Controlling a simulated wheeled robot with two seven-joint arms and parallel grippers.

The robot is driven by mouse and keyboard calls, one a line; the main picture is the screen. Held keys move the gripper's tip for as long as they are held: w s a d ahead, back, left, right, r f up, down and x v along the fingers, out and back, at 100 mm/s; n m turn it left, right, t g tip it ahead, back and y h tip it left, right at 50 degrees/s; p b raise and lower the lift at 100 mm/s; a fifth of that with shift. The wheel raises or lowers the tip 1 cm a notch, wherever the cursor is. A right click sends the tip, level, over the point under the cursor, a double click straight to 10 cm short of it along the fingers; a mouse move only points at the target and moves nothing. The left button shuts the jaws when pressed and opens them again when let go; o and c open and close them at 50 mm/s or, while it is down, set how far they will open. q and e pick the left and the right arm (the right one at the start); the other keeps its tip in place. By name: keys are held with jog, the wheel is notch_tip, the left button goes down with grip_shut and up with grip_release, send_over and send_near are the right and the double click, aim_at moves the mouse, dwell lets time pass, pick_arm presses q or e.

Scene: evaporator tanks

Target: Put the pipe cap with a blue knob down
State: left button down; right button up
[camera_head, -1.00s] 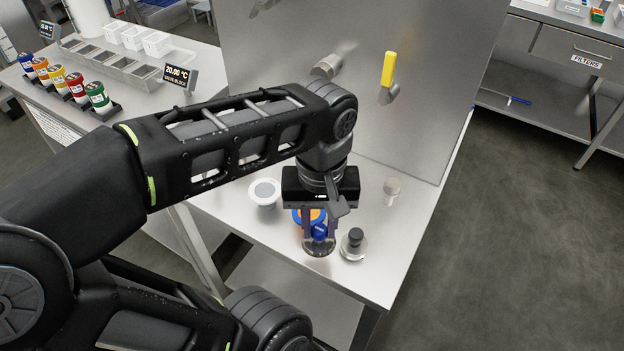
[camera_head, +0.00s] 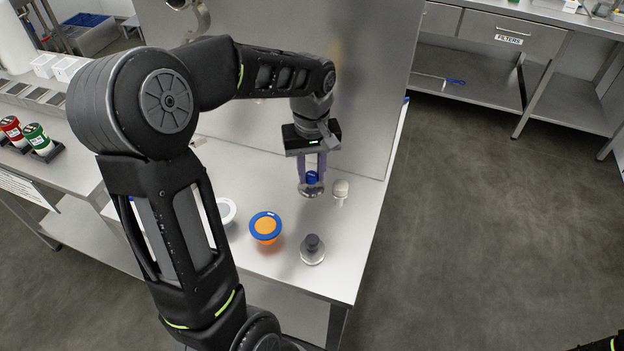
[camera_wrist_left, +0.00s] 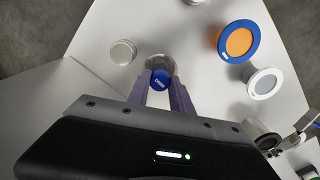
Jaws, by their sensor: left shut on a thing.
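The pipe cap with a blue knob (camera_head: 311,189) is a round metallic disc with a blue knob on top. My left gripper (camera_head: 312,176) is shut on the knob, and the fingers point down. The cap is upright, over the rear part of the steel tabletop (camera_head: 290,277), close to its back panel. I cannot tell whether its disc touches the surface. In the left wrist view the blue knob (camera_wrist_left: 161,79) sits between the fingers and partly hides the disc (camera_wrist_left: 160,62). My right gripper is not in view.
Nearer stand a dark-knobbed cap (camera_head: 312,250), an orange container with a blue rim (camera_head: 265,226) and a white-rimmed round piece (camera_head: 227,211). The steel panel (camera_head: 375,80) rises behind. Bare tabletop lies between.

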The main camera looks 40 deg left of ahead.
aim_at(312, 185)
pick_arm(q)
jog(key=shift+f, duration=0.45)
notch_tip(312, 185, down, 3)
jog(key=shift+s+r+p, duration=0.1)
jog(key=shift+p, duration=0.35)
jog(key=shift+w+f+p, duration=0.2)
jog(key=shift+f+p, duration=0.15)
jog(key=shift+f, duration=0.15)
jog(key=shift+f, duration=0.1)
jog(key=shift+f+b, duration=0.15)
jog(key=shift+b, duration=0.2)
jog(key=c, duration=1.1)
grip_release()
jog(key=shift+c, duration=0.2)
